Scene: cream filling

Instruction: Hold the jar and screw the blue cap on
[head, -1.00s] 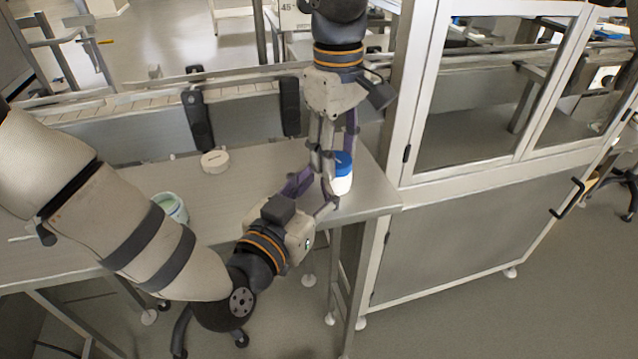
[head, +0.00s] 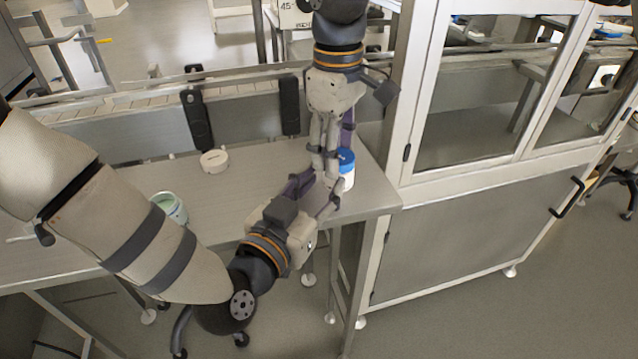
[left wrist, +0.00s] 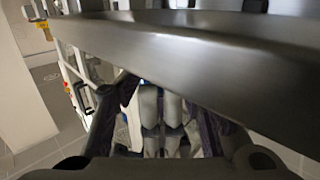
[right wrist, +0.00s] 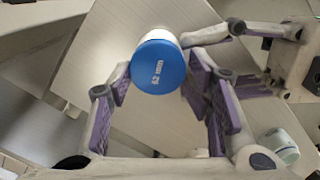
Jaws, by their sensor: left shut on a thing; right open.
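The white jar stands near the table's right end, its body (head: 348,180) partly hidden by my grippers. The blue cap (head: 347,160) sits on top of it and looks level. In the right wrist view the cap (right wrist: 158,66) shows printed text, with the white jar (right wrist: 154,33) behind it. My left gripper (head: 331,192) is shut on the jar's side, low down. My right gripper (head: 329,172) comes from above, next to the cap. In the right wrist view its fingers (right wrist: 166,105) are apart and empty, with the cap beyond the gap.
A round white container (head: 214,161) stands at the back of the table (head: 260,180). An open cup with pale green contents (head: 171,207) stands at the left, by my left arm. A framed cabinet (head: 470,220) borders the table's right end.

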